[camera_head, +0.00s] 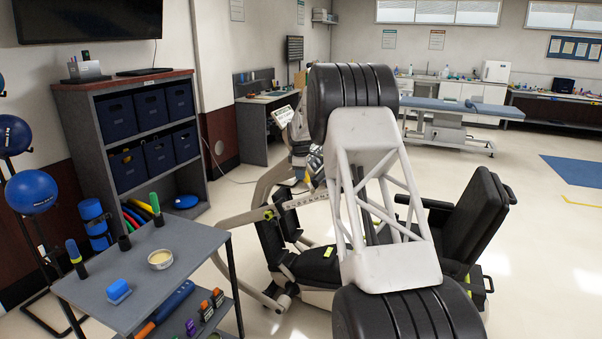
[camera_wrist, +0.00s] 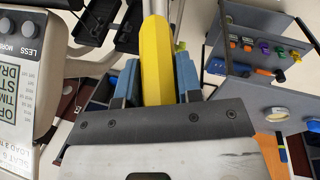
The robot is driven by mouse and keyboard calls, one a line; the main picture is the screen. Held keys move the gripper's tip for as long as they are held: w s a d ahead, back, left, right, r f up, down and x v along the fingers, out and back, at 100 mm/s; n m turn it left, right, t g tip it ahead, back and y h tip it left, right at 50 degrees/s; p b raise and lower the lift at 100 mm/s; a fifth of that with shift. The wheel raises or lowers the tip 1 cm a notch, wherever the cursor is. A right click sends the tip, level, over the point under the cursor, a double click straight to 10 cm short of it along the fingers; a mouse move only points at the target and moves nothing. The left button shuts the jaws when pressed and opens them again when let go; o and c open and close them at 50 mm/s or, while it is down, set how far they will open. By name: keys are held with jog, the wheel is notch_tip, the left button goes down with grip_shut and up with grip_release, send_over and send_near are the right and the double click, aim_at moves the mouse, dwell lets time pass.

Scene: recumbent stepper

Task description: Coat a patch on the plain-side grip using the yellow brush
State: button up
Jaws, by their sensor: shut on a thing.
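My gripper (camera_wrist: 156,80) shows in the wrist view with blue fingers closed on the yellow handle of the brush (camera_wrist: 156,60). The brush's pale shaft runs up out of the top of that view, so its bristle end is not visible. In the head view my own arm covers the middle, and I cannot clearly make out the gripper or brush. The stepper's console (camera_wrist: 20,75) is close on the left of the wrist view; it also shows in the head view (camera_head: 283,116). I cannot pick out the plain-side grip or any coated patch with certainty.
A grey cart (camera_head: 200,243) stands at the lower left with a round dish of pale material (camera_head: 160,258), a blue block (camera_head: 118,290) and dark cylinders. The stepper's black seat (camera_head: 478,215) is right of my arm. A shelf unit with blue bins (camera_head: 150,108) stands behind.

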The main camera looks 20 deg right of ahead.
aim_at(307, 178)
jog(key=shift+s+d+r, duration=0.1)
jog(key=shift+s+d+r, duration=0.7)
jog(key=shift+s+d, duration=0.1)
jog(key=shift+s, duration=0.05)
dwell(0.6)
jog(key=shift+s+d+r, duration=0.7)
jog(key=shift+s+d, duration=0.2)
jog(key=shift+w+a+r, duration=0.35)
jog(key=shift+r, duration=0.55)
jog(key=shift+w+a+r, duration=0.35)
jog(key=shift+w+r, duration=0.05)
jog(key=shift+r, duration=0.55)
jog(key=shift+w+a+r, duration=0.35)
jog(key=shift+r, duration=0.55)
jog(key=shift+w+a+r, duration=0.1)
jog(key=shift+r, duration=0.25)
jog(key=shift+w+r, duration=0.1)
jog(key=shift+r, duration=0.05)
